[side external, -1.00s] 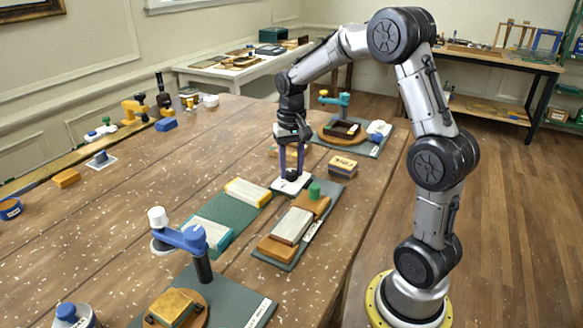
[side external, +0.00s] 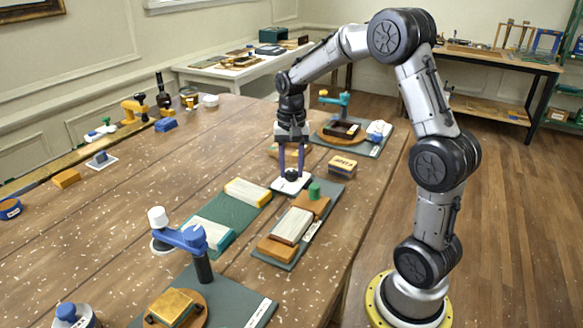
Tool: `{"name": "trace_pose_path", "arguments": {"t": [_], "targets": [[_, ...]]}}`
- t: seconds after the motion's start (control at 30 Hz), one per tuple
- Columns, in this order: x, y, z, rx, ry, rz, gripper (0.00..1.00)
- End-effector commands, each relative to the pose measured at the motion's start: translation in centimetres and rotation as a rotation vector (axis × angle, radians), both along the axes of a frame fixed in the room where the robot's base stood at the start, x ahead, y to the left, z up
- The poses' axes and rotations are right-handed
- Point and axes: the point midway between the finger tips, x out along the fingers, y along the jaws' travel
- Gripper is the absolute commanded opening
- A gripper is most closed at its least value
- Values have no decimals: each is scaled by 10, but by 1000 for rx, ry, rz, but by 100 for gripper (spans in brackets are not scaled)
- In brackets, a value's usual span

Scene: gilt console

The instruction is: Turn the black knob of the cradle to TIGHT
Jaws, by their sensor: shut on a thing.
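The black knob (side external: 292,176) stands on a small white plate (side external: 279,185) near the middle of the table in the side external view. My gripper (side external: 291,173) points straight down over it, with its two purple fingers on either side. The fingers are shut on the knob, which is partly hidden between them. Beside the plate lies a dark board (side external: 268,258) with a cream block (side external: 292,226), brown blocks and a green knob (side external: 314,190). I cannot tell which parts belong to the cradle. No TIGHT mark is readable, and the knob's angle is too small to read.
A blue-armed fixture (side external: 190,240) is at the front, and a teal-armed one (side external: 340,110) is behind my gripper. A green mat (side external: 232,210) lies to the left.

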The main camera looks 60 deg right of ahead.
Motion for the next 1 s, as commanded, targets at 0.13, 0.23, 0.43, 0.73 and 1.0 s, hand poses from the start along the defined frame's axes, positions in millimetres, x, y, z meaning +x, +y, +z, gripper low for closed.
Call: {"name": "trace_pose_path", "arguments": {"t": [0.13,0.23,0.43,0.73,1.0], "targets": [[1,-1,2,-2,-5,-2,57],[1,0,1,-1,-4,-2,71],[0,0,1,0,-1,-1,71],[1,-1,24,-2,-6,0,71],[1,-1,83,-3,-7,0,71]]}}
